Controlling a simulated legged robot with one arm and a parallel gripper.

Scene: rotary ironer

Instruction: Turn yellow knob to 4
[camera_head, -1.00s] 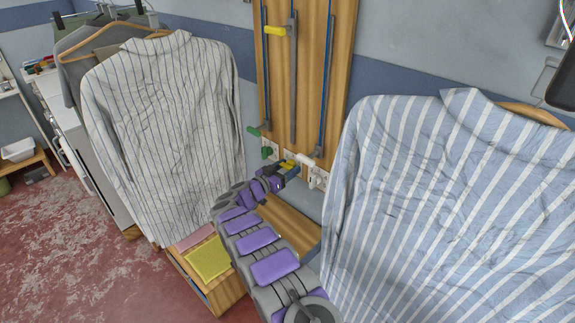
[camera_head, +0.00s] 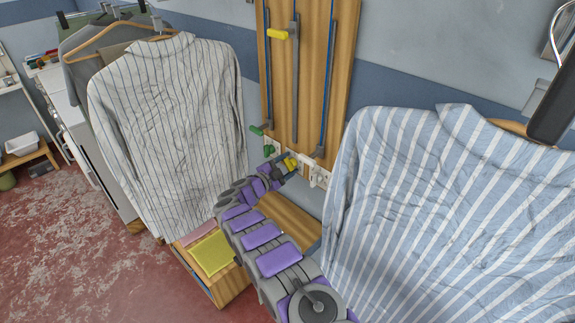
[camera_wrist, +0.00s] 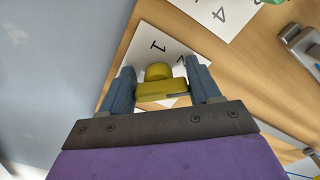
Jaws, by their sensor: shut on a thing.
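The yellow knob (camera_wrist: 160,86) sits between the two blue fingers of my gripper (camera_wrist: 162,88) in the wrist view, and the gripper is shut on it. A white label card (camera_wrist: 146,52) lies behind the knob. Which number the knob points to cannot be told.
Another card (camera_wrist: 215,14) shows a "4". A blue striped shirt (camera_head: 440,210) hangs close right, a white striped shirt (camera_head: 165,120) left.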

